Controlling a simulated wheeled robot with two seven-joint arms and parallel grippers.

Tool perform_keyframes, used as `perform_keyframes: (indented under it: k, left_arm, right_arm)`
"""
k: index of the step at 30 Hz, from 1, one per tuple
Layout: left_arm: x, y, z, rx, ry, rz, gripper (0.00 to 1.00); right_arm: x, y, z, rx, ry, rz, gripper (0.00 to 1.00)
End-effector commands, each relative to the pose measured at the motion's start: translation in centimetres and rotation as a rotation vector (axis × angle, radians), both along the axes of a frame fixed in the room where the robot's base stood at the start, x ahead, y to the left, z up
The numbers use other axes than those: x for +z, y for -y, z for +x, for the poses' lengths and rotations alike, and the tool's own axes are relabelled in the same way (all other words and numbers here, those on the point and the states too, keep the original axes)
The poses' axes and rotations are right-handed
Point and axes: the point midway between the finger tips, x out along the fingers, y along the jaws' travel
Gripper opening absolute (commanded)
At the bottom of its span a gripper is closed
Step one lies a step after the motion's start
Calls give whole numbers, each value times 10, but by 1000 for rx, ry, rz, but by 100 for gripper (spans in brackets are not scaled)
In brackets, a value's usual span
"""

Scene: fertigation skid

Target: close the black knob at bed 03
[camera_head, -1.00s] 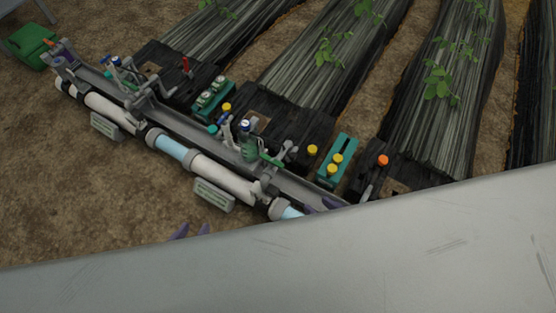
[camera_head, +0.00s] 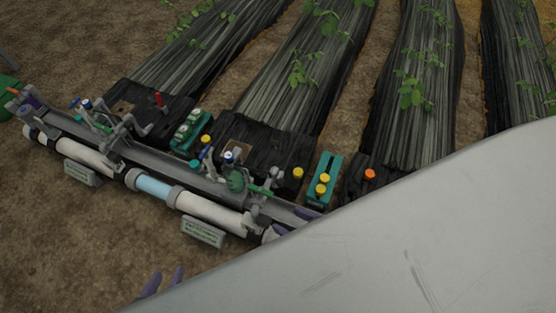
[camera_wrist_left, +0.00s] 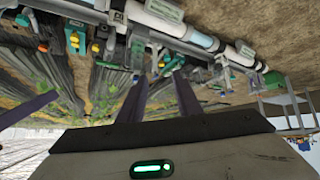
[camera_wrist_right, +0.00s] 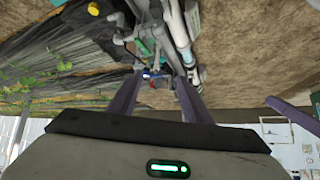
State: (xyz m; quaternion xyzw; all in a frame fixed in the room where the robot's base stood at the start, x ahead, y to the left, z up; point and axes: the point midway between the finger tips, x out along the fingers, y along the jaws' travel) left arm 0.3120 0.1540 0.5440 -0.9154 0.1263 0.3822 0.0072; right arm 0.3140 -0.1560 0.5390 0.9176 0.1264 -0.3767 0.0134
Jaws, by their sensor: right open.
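I cannot make out a black knob or a bed 03 marking in any view. The sign plates are too small to read. A valve group with blue and green parts (camera_head: 235,178) stands on the pipe rail (camera_head: 150,160). My left gripper (camera_head: 162,283) is low in the head view, in front of the rail. Its fingers (camera_wrist_left: 162,76) are apart and empty in the left wrist view. My right gripper (camera_head: 306,213) is partly hidden at the rail's right end. Its fingers (camera_wrist_right: 158,78) are apart in the right wrist view, with pipe and valve parts beyond them.
Teal blocks with yellow knobs (camera_head: 322,182), an orange knob (camera_head: 370,174) and a red handle (camera_head: 159,100) stand behind the rail. Dark covered beds (camera_head: 300,80) run backward. A large pale grey surface covers the lower right. Bare soil (camera_head: 60,240) lies in front of the rail.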

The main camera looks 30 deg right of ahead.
Motion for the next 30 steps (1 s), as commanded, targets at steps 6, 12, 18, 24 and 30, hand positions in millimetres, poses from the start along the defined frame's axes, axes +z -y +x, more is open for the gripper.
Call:
perform_keyframes:
  k: [6, 12, 18, 24, 30]
  left_arm:
    - [-30, 9, 7, -15, -31, -20, 31]
    - [-50, 28, 17, -52, -40, -70, 31]
    - [-65, 49, 20, -104, -50, -120, 31]
    - [-67, 61, 20, -140, -59, -147, 31]
    - [-64, 65, 20, -152, -52, -162, 31]
  right_arm:
    - [-71, 16, 34, 70, 109, -85, 44]
    - [-144, 48, 84, 222, 331, -185, 44]
    - [-200, 100, 119, 431, 515, -263, 44]
    - [-221, 141, 127, 565, 581, -287, 44]
    - [-226, 147, 133, 599, 596, -286, 44]
